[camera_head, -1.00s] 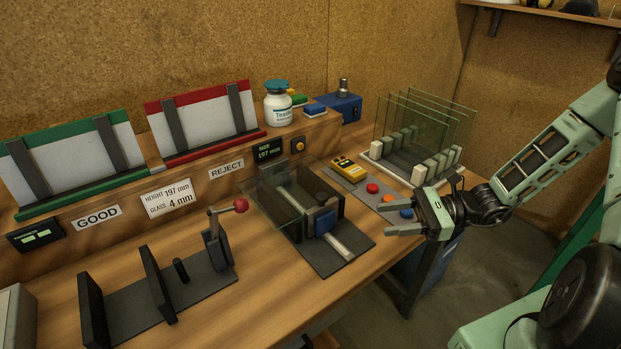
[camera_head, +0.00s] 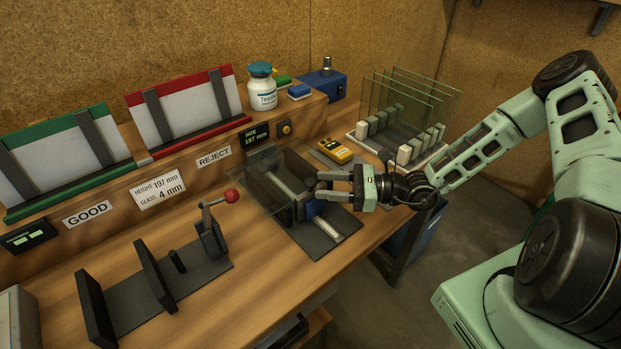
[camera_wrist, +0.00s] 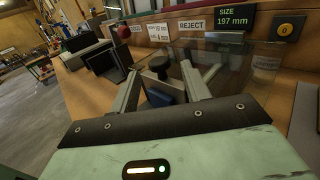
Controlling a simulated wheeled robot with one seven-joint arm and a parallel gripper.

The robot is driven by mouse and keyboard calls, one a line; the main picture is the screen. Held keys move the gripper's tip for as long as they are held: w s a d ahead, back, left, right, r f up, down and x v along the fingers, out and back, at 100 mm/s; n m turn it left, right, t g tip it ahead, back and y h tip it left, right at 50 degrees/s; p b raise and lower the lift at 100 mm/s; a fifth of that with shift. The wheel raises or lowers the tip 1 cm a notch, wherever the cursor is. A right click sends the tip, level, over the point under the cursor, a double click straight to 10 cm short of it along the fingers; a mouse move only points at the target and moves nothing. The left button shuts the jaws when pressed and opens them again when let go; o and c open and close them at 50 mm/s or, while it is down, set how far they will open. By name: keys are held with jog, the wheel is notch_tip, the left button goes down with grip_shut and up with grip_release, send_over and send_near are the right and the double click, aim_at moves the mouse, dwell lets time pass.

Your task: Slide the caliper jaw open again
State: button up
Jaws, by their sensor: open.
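The caliper (camera_head: 323,238) is a dark base with a pale rail on the bench. Its blue sliding jaw (camera_head: 312,209) is partly hidden by my gripper in the head view. My gripper (camera_head: 317,185) is open, above and beside the blue jaw. In the wrist view, the blue jaw (camera_wrist: 165,95) and a black knob lie between my two fingers (camera_wrist: 160,70); whether they touch cannot be told. A clear glass pane (camera_head: 258,178) stands in the caliper, also seen in the wrist view (camera_wrist: 240,75). The size display (camera_wrist: 233,16) reads 197 mm.
A lever clamp with a red knob (camera_head: 232,195) stands left of the caliper. A yellow device (camera_head: 335,150) and a rack of glass panes (camera_head: 405,110) are behind and right. A green-edged GOOD rack (camera_head: 60,150) and red-edged REJECT rack (camera_head: 185,110) line the back.

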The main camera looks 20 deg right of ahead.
aim_at(310, 181)
jog(key=shift+p+x, duration=0.4)
jog(key=shift+x, duration=1.8)
grip_shut()
jog(key=s+d+p, duration=0.2)
jog(key=s, duration=0.4)
jog(key=shift+s, duration=0.25)
grip_release()
jog(key=shift+d, duration=0.1)
